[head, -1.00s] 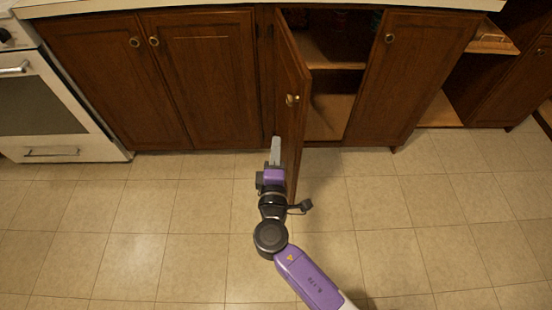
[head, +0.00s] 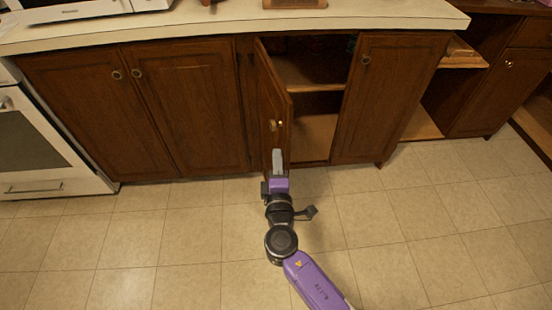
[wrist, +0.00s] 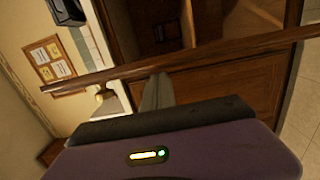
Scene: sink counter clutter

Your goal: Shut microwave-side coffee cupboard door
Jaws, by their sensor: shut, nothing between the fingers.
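The cupboard door (head: 274,105) under the counter is brown wood and stands open, swung out from its left side. Its brass knob (head: 279,124) is near the free edge. The cupboard opening (head: 312,105) beside it shows a shelf and a floor. My gripper (head: 277,155) is shut and empty, low at the door near its free edge; whether it touches cannot be told. In the wrist view the door shows as a long brown edge (wrist: 220,49) crossing above my gripper fingers (wrist: 156,92), with the knob (wrist: 104,95) to their left.
A white microwave (head: 90,9) stands on the counter (head: 200,27). Shut doors flank the opening, at left (head: 205,105) and right (head: 385,100). A white oven (head: 35,145) is far left. Another open compartment (head: 430,105) is at right. The tiled floor (head: 400,230) is clear.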

